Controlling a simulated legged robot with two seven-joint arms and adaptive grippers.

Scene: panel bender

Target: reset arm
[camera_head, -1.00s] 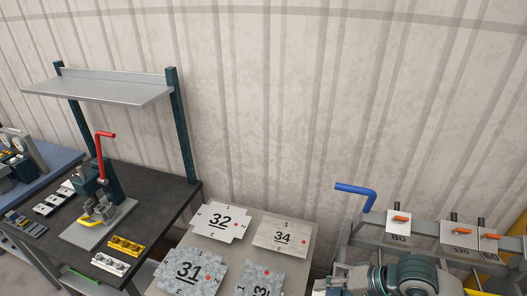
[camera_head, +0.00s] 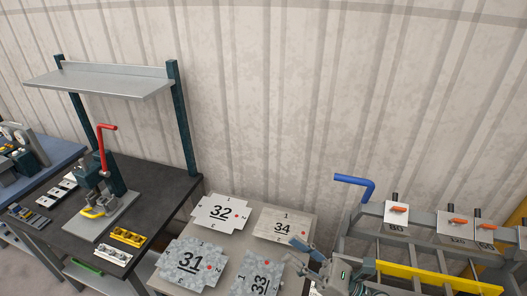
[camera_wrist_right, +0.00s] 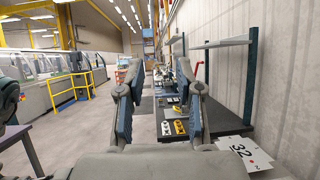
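My right gripper (camera_head: 299,255) shows in the head view beside the right edge of the sheet table, left of the bender frame. In the right wrist view its two fingers (camera_wrist_right: 160,82) stand wide apart with nothing between them, pointing out along the workbench row. A blue handle (camera_head: 357,183) rises from the left end of the bender frame (camera_head: 420,238), above and right of the gripper and apart from it. A yellow bar (camera_head: 440,279) lies across the frame. My left gripper is in neither view.
The grey table (camera_head: 262,215) holds numbered sheets, including 32 (camera_head: 222,212), 34 (camera_head: 282,227), 31 (camera_head: 190,262) and 33 (camera_head: 262,280). A dark workbench (camera_head: 155,185) with a red-handled press (camera_head: 104,160) stands left, under a shelf (camera_head: 100,88). A ribbed wall (camera_head: 300,100) stands behind.

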